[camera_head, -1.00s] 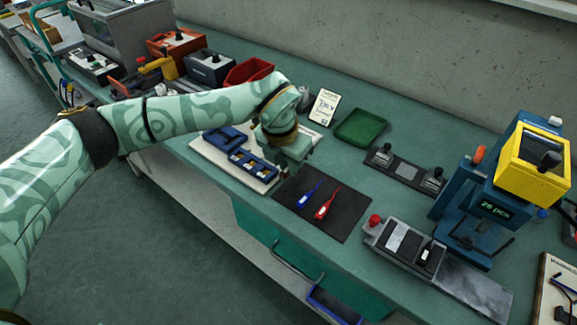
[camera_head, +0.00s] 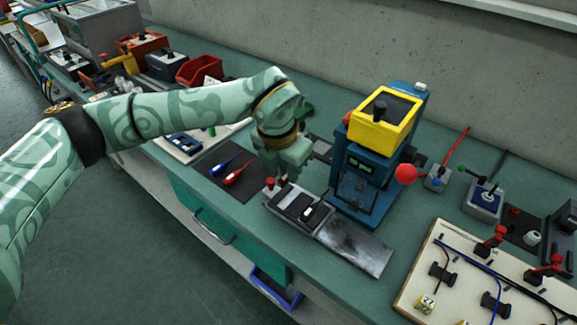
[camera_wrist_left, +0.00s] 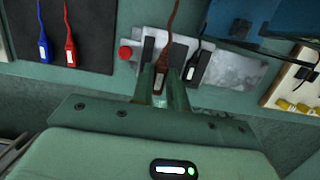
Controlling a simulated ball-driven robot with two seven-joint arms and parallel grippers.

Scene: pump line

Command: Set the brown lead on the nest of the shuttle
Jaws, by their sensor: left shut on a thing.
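My left gripper (camera_wrist_left: 161,85) is shut on the brown lead (camera_wrist_left: 167,48), whose labelled end lies between the fingers and whose cable runs away from them. In the head view this gripper (camera_head: 284,180) is over the left part of the grey shuttle (camera_head: 322,228), and hides the lead. The shuttle (camera_wrist_left: 180,57) has pale and dark pads. A dark lead (camera_wrist_left: 197,62) with a white label lies on its right part, beside the brown one. I cannot tell whether the brown lead touches the shuttle. My right gripper is out of view.
A blue press (camera_head: 365,185) with a yellow top stands just behind the shuttle. A red button (camera_head: 270,183) is at the shuttle's left end. Blue (camera_head: 222,166) and red (camera_head: 238,172) leads lie on a black mat (camera_head: 213,183). A wiring board (camera_head: 425,265) is at the right.

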